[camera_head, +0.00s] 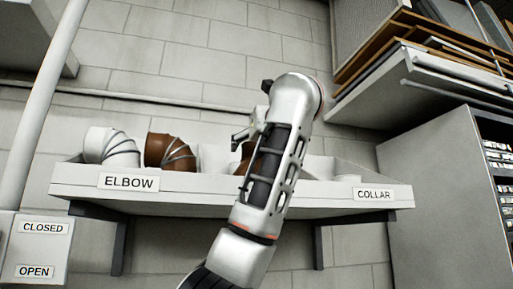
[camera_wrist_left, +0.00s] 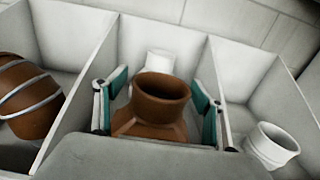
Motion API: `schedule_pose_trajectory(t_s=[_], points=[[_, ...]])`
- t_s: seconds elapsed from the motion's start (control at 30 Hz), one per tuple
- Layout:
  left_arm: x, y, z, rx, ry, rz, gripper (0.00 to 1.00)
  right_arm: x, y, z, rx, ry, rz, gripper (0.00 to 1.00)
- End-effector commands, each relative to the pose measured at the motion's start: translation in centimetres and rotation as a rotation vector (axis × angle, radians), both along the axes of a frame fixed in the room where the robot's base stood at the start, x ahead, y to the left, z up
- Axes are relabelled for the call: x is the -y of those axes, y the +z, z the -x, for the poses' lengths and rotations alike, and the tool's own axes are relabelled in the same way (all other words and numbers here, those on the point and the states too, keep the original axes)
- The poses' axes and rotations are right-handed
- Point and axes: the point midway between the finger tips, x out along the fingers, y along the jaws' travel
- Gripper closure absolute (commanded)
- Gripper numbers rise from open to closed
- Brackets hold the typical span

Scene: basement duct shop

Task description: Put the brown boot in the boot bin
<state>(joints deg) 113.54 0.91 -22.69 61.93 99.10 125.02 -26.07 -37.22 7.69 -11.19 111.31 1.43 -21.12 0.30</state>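The brown boot (camera_wrist_left: 160,100), a round neck over a wider base, is in the middle compartment (camera_wrist_left: 128,45) of the shelf bin in the left wrist view. My left gripper (camera_wrist_left: 161,104) is open, with one teal-padded finger on each side of the boot and gaps beside its neck. The boot's lower part is hidden by my gripper body. In the head view, the left gripper (camera_head: 243,137) reaches into the bin, and a bit of brown (camera_head: 244,157) shows behind it. My arm covers the shelf front there, so no middle label shows. My right gripper is out of view.
A white fitting (camera_wrist_left: 160,62) stands behind the boot. Left, the ELBOW compartment holds a white elbow (camera_head: 110,147) and a brown elbow (camera_head: 170,151). Right, a white collar (camera_wrist_left: 272,145) sits beyond a divider. A grey cabinet (camera_head: 440,200) stands right of the shelf.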

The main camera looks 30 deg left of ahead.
Motion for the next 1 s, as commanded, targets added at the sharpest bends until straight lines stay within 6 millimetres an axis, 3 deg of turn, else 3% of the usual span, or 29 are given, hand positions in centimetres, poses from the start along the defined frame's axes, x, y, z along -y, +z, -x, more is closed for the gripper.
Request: schedule_pose_trajectory(t_s=[0.23, 0.4, 0.67, 1.0], points=[[-0.1, 0.5, 0.0, 0.0, 0.001, 0.0, 0.3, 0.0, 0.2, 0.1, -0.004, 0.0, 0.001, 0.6], [2.1, 0.1, 1.6, 0.002, -0.005, 0.001, 0.3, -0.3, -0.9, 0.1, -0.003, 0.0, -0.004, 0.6], [5.0, 0.2, 4.1, 0.001, -0.003, -0.001, 0.3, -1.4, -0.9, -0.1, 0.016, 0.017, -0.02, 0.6], [5.7, 0.4, 4.9, 0.0, 0.0, 0.0, 0.3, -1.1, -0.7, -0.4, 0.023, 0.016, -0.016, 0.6]])
